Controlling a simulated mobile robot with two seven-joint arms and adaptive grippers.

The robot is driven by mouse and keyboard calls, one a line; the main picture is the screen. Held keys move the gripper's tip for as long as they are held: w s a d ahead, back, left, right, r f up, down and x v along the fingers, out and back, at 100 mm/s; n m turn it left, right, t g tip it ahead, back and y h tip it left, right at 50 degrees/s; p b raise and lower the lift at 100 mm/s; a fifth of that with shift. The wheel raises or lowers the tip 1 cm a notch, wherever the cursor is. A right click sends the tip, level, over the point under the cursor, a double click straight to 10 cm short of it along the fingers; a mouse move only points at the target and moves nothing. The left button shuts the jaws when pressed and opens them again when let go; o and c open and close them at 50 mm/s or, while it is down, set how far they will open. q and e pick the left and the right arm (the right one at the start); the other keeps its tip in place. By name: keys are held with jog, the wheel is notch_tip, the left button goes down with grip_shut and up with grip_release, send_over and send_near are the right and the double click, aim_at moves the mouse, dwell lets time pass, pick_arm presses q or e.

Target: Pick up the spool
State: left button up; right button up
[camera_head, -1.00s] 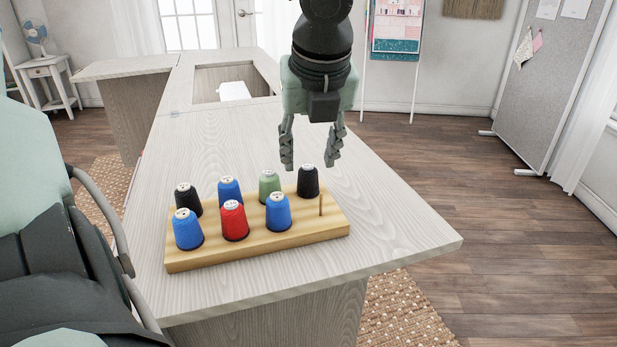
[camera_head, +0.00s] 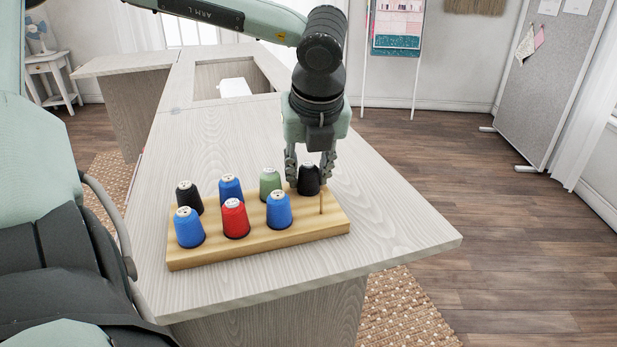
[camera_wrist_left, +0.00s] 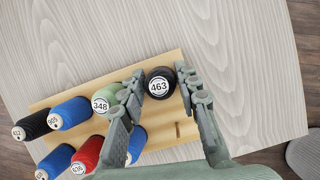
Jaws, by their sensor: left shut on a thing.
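A black spool (camera_head: 309,181) stands at the back right of a wooden spool rack (camera_head: 270,240). My left gripper (camera_head: 308,180) has come down from above with its fingers on both sides of this spool and is shut on it. In the left wrist view the spool, labelled 463, (camera_wrist_left: 160,84) sits between the two fingers. The spool is upright and still at its place on the rack. My right gripper is not in view.
A green spool (camera_head: 270,184) stands close to the left of the gripper. Blue spools, a red spool (camera_head: 235,219) and another black spool (camera_head: 188,197) fill other places. An empty peg (camera_head: 321,202) stands in front of the gripped spool. The tabletop (camera_head: 390,235) to the right is clear.

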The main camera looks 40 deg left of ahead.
pick_arm(q)
jog(key=shift+r, duration=0.55)
notch_tip(320, 180, up, 3)
jog(key=shift+s+a+r, duration=0.1)
jog(key=shift+r, duration=0.05)
jog(key=s+a+r, duration=0.2)
jog(key=s, duration=0.1)
jog(key=s+a+r, duration=0.1)
jog(key=s, duration=0.1)
jog(key=shift+s+a+r+b, duration=0.15)
jog(key=shift+a+r+b, duration=0.2)
jog(key=shift+r+b, duration=0.05)
jog(key=shift+s+a+r+b, duration=0.3)
jog(key=shift+s+a+r, duration=0.2)
jog(key=shift+s, duration=0.15)
jog(key=shift+s+a+r+b, duration=0.3)
jog(key=shift+s+a+r, duration=0.15)
jog(key=shift+s, duration=0.25)
jog(key=shift+s+a+r+b, duration=0.3)
jog(key=shift+s+a+r, duration=0.2)
jog(key=shift+s, duration=0.15)
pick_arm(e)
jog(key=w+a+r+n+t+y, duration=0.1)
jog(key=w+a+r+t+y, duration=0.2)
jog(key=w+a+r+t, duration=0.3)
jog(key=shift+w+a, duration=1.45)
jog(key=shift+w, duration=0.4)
